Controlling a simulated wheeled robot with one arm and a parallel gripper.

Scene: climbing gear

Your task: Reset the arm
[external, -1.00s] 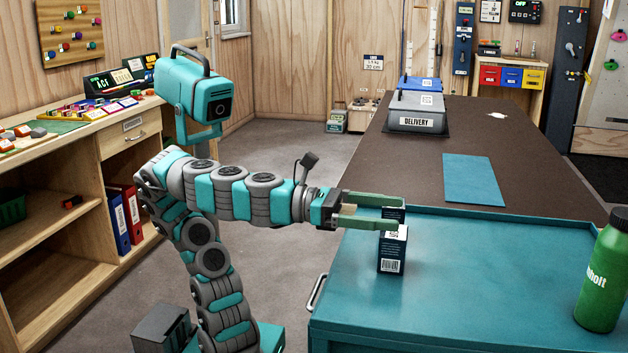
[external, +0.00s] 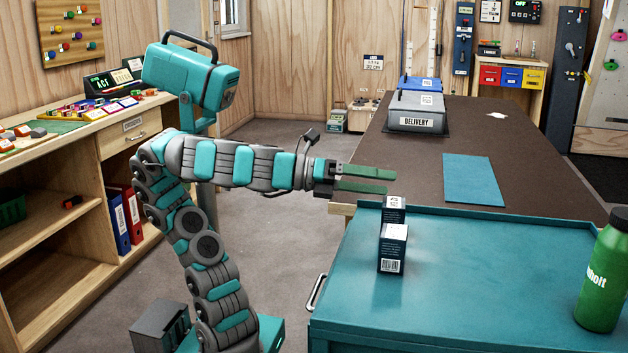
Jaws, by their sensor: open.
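My gripper (external: 368,180) is open and empty, its two green fingers pointing right. It hangs in the air above the left edge of the dark table, a little up and left of two small dark boxes. The near box (external: 393,248) stands on the teal cart top, with white labels on its top and front. The other box (external: 393,208) stands close behind it, partly hidden by the near one. Whether the two boxes touch, I cannot tell. My arm reaches right from the column at the left.
The teal cart (external: 480,290) has a raised rim and a green bottle (external: 601,270) at its right. The dark table (external: 530,150) behind holds a blue mat (external: 472,180) and a grey delivery box (external: 416,112). A wooden shelf (external: 60,215) stands at the left. Open floor lies between.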

